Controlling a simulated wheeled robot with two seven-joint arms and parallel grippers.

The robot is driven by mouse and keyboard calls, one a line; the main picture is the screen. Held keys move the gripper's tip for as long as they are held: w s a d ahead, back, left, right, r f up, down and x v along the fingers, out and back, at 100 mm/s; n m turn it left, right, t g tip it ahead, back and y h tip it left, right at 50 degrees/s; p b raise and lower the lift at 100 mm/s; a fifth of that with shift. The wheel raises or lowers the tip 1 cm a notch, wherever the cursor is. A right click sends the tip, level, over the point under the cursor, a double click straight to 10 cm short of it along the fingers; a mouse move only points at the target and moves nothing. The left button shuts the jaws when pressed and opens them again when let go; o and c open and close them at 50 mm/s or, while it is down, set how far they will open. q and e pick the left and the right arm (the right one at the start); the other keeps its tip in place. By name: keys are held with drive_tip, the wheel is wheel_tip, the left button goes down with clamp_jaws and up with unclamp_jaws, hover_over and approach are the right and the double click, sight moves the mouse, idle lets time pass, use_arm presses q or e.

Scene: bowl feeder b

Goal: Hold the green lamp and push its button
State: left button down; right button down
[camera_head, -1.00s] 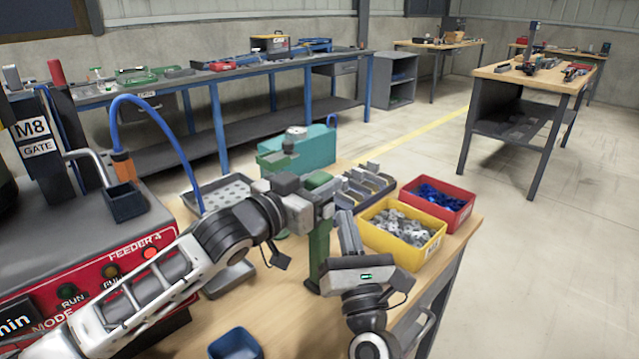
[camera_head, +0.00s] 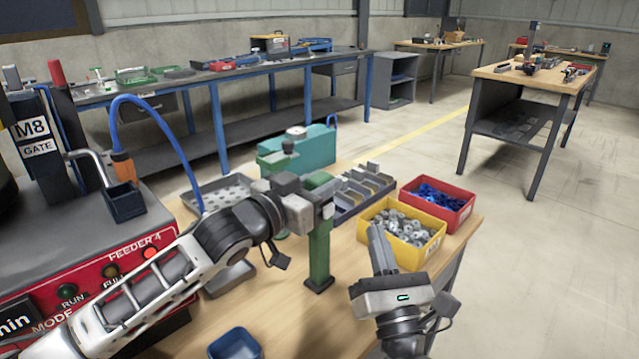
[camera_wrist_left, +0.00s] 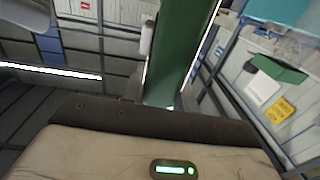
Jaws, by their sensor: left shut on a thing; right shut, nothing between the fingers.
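The green lamp (camera_head: 319,252) stands upright on the wooden bench, with its green head at the top. My left gripper (camera_head: 318,205) is shut on the upper part of its post, and the dark jaws hide some of it. In the left wrist view, the green post (camera_wrist_left: 182,50) rises beyond the gripper body. My right gripper (camera_head: 377,233) is shut and empty, to the right of the lamp and apart from it, in front of the yellow bin. The lamp's button cannot be made out.
The yellow bin (camera_head: 397,259) of metal parts and the red bin (camera_head: 462,217) of blue parts stand at the bench's right edge. A blue cup (camera_head: 236,345) is at the front. The red feeder (camera_head: 110,268) is at left. A teal case (camera_head: 312,148) stands behind.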

use_arm(q)
drive_tip(key=c, duration=1)
unclamp_jaws()
drive_tip(key=shift+v, duration=10.05)
